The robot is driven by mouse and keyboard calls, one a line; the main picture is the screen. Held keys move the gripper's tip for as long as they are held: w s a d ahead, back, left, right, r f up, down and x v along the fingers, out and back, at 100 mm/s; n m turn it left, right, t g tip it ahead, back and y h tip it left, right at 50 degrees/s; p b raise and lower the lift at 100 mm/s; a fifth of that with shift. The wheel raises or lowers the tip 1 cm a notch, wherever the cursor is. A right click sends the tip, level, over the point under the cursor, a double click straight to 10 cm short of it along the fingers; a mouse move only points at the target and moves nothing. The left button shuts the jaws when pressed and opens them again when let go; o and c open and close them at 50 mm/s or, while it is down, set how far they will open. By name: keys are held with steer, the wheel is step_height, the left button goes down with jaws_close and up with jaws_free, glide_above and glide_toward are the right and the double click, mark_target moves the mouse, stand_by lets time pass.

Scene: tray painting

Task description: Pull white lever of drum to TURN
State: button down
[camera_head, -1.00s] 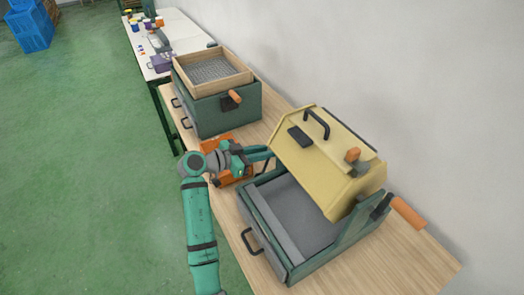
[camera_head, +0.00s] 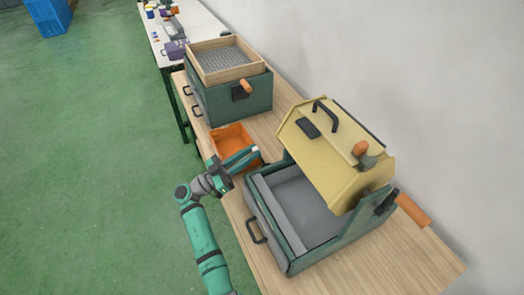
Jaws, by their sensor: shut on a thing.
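The drum (camera_head: 322,155) is a pale yellow, many-sided body with a black handle on top. It sits tilted in a green box frame (camera_head: 262,228) on the wooden table. My gripper (camera_head: 248,158) is left of the drum, by the frame's far left corner and in front of the orange tray. Its fingers point up and right. A small white piece (camera_head: 255,149), seemingly the white lever's end, shows at the fingertips, and the jaws are closed on it. The rest of the lever is hidden or too small to make out.
An orange tray (camera_head: 217,138) lies just behind my gripper. A green box (camera_head: 235,100) with a wooden sieve frame (camera_head: 195,54) stands further back. An orange-handled crank (camera_head: 411,209) sticks out at the drum's right. A grey wall bounds the right; green floor lies left.

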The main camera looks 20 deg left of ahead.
steer(key=shift+s+a+f, duration=0.1)
steer(key=shift+s+a, duration=0.05)
stand_by(0.3)
steer(key=c, duration=1.9)
jaws_free()
steer(key=v, duration=1)
steer(key=shift+s+a+f, duration=0.2)
steer(key=shift+s+a, duration=0.05)
